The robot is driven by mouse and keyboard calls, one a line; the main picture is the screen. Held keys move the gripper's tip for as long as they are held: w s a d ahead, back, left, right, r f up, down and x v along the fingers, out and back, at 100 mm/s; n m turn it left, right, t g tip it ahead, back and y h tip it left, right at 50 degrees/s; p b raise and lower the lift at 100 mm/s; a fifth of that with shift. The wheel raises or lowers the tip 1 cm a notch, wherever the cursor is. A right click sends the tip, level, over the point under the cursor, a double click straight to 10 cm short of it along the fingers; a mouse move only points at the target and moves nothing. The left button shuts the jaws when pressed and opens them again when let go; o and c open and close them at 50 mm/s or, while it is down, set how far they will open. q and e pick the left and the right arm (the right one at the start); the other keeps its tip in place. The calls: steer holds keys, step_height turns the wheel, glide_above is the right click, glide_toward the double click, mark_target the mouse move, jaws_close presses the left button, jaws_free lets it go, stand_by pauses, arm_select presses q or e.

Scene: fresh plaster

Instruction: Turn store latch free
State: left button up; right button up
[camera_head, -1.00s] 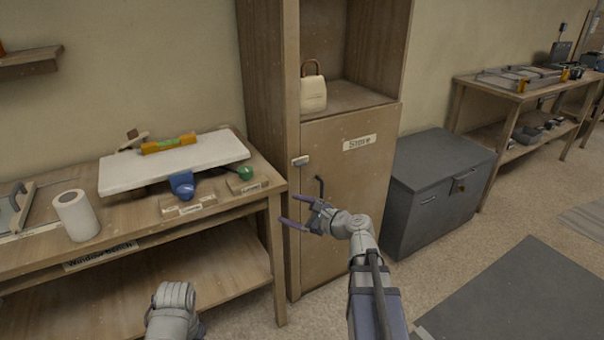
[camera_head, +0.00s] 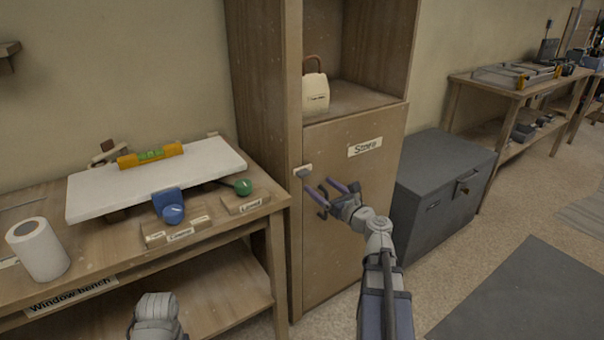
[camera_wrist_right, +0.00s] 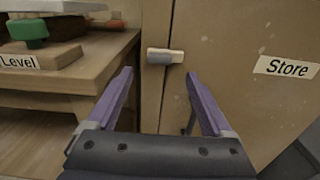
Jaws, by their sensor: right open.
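The store cupboard door (camera_head: 345,235) is shut and carries a "Store" label (camera_head: 365,147). The store latch (camera_head: 303,170), a small pale and grey piece, sits across the door's left edge at the frame. In the right wrist view the latch (camera_wrist_right: 165,56) lies level, ahead of and between the fingers. My right gripper (camera_head: 328,192) is open and empty, just right of and below the latch in the head view, apart from it. The door's handle is mostly hidden behind the gripper. My left arm (camera_head: 157,318) shows at the bottom left; its fingers are out of sight.
The window bench (camera_head: 262,190) stands close on the left, with a white board (camera_head: 90,190), a spirit level (camera_head: 150,156) and a paper roll (camera_head: 38,248). A grey chest (camera_head: 440,180) stands right of the cupboard. A cream bag (camera_head: 316,95) sits on the open shelf.

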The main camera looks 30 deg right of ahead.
mark_target(306, 174)
steer(key=shift+w+a, duration=0.15)
steer(key=shift+w, duration=1.8)
steer(key=shift+w+a, duration=0.15)
steer(key=shift+w, duration=1.75)
steer(key=shift+c, duration=0.2)
jaws_close()
